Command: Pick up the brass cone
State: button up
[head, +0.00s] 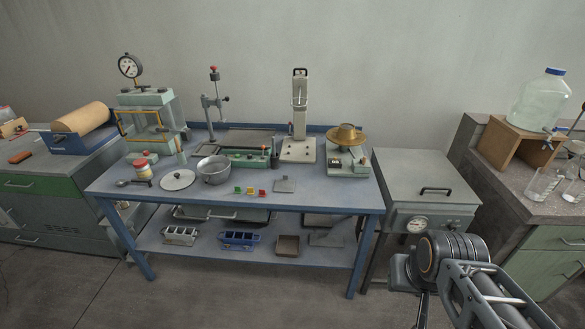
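A brass piece (346,131) with a wide round disc and a small raised, cone-like middle sits on a pale green stand near the right end of the blue bench. I take the raised part to be the brass cone; it is small, and I cannot tell where it ends and the disc begins. My arm shows at the lower right, in front of the grey cabinet and well apart from the brass piece. My gripper's fingers are not visible.
The blue bench (322,199) also bears a tall white-grey device (299,120) just left of the brass piece, a metal pot (214,170), small coloured blocks (250,191) and a gauge press (150,115). A grey cabinet (412,168) with a handle stands right of it. The bench's front right is clear.

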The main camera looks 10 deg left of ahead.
aim_at(345, 134)
jog(key=u, duration=0.25)
jog(key=i, duration=0.95)
jog(key=u, duration=0.7)
jog(key=i, duration=0.9)
jog(key=u, duration=0.15)
